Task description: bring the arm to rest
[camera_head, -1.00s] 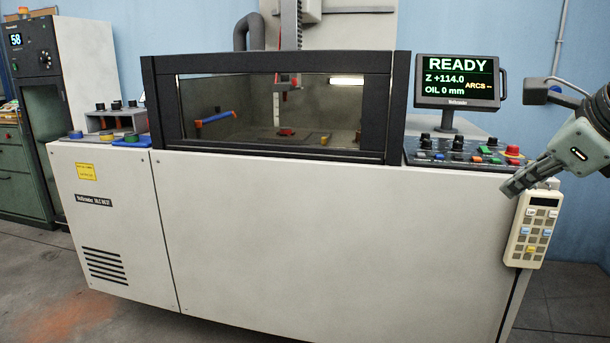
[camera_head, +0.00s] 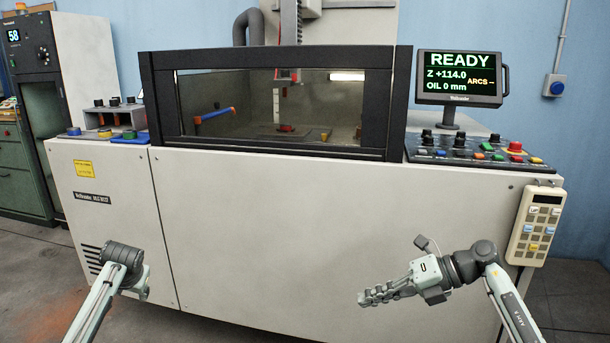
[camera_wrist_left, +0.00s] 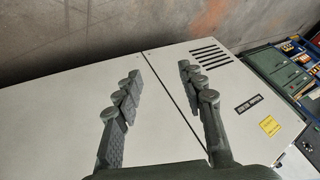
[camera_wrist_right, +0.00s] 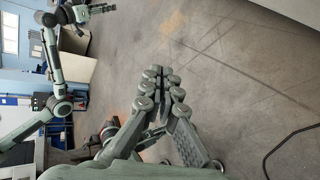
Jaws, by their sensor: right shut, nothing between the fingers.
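My right gripper (camera_head: 364,298) is shut and empty. In the head view it points left, in front of the machine's white front panel (camera_head: 330,230) and below the control panel. It also shows in the right wrist view (camera_wrist_right: 161,73), fingers together with grey floor beyond. My left gripper (camera_wrist_left: 160,72) is open and empty in the left wrist view, its fingers well apart in front of the white panel. In the head view my left arm shows low on the left, and its fingers cannot be made out.
The machine's tank window (camera_head: 275,105) stands above the panel. A screen (camera_head: 460,78) reads READY, with the control panel (camera_head: 475,150) below it. A pendant (camera_head: 535,225) hangs at the right corner. In the right wrist view the floor (camera_wrist_right: 230,70) is clear apart from a dark cable (camera_wrist_right: 277,145).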

